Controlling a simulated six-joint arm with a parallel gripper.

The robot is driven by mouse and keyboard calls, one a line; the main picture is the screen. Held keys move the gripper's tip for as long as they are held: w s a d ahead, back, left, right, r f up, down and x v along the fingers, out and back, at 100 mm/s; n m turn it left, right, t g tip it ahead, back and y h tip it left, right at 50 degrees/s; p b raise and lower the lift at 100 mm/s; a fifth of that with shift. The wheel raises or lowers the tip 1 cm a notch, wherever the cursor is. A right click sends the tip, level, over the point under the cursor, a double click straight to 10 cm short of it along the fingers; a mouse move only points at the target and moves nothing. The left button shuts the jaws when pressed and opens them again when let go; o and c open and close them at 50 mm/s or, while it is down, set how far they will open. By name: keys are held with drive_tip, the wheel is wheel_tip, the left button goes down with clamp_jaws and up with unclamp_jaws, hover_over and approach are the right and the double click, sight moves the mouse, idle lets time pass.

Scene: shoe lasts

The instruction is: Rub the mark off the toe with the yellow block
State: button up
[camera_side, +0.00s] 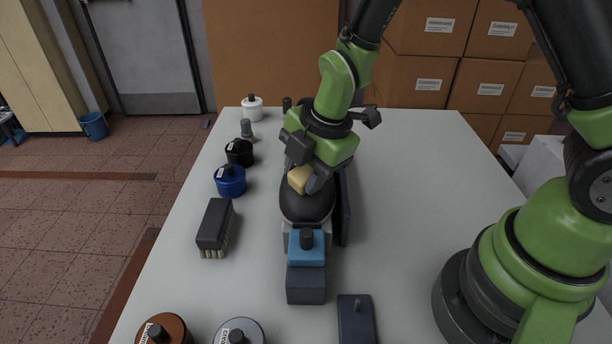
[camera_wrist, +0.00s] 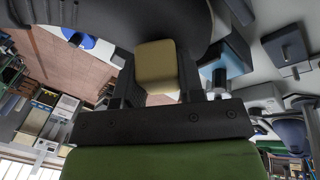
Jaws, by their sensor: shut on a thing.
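My gripper (camera_side: 308,181) is shut on the yellow block (camera_side: 299,179) and holds it at the upper part of a dark, rounded shoe toe (camera_side: 307,205). In the wrist view the yellow block (camera_wrist: 157,66) sits between the fingers of my gripper (camera_wrist: 158,84). The dark shoe (camera_wrist: 120,20) fills the top of that view, right at the block. The block looks touching or very close to the toe; I cannot tell which. I see no mark on the toe; the block and gripper cover part of it.
A blue-topped clamp block (camera_side: 307,250) stands just in front of the toe. A brush (camera_side: 215,227), a blue jar (camera_side: 230,181), a black jar (camera_side: 239,152) and a white jar (camera_side: 252,108) stand at left. A dark flat piece (camera_side: 356,318) lies in front.

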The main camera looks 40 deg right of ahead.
drive_tip(key=shift+w+d, duration=0.2)
drive_tip(key=shift+w, duration=0.05)
drive_tip(key=shift+s+a+r, duration=0.3)
drive_tip(key=shift+r, duration=0.65)
drive_tip(key=shift+s+a+r, duration=0.3)
drive_tip(key=shift+r, duration=0.6)
drive_tip(key=shift+s+a+r, duration=0.3)
drive_tip(key=shift+r, duration=0.65)
drive_tip(key=r, duration=0.2)
drive_tip(key=shift+s+a+r, duration=0.35)
drive_tip(key=shift+s, duration=0.05)
